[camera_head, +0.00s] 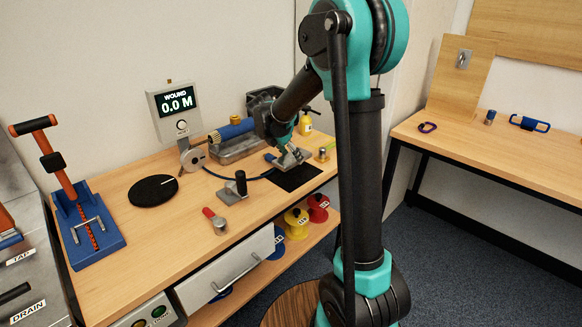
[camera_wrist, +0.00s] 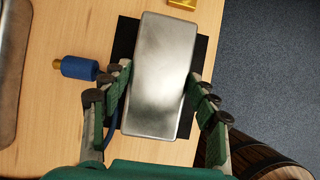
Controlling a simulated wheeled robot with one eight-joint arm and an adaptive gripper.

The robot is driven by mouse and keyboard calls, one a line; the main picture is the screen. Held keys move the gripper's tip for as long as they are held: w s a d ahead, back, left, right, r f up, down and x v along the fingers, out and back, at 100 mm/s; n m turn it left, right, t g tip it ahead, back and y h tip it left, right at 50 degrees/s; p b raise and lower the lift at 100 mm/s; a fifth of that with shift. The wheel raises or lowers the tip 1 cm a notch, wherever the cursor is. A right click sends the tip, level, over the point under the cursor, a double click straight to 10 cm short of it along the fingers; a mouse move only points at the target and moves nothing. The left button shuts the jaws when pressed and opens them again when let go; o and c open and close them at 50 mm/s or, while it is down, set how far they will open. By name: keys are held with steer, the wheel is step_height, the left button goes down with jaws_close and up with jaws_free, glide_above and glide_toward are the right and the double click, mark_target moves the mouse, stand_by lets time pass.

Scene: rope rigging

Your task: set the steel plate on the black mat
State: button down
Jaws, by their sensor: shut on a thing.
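The steel plate (camera_wrist: 160,75) is a bright rectangular block between the fingers of my gripper (camera_wrist: 157,84) in the wrist view. The fingers are shut on its two long sides. The plate looks slightly turned relative to the mat. I cannot tell whether it touches the mat.
A blue hose end (camera_wrist: 78,67) lies just left of the mat. A small brass piece (camera_head: 322,155) stands by the mat's back right. A black upright fixture (camera_head: 236,186) stands left. The bench edge is close at right.

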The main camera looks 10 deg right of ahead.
mark_target(291, 174)
steer(key=shift+f, duration=2.5)
steer(key=shift+f, duration=0.1)
steer(key=shift+c, duration=2.3)
jaws_free()
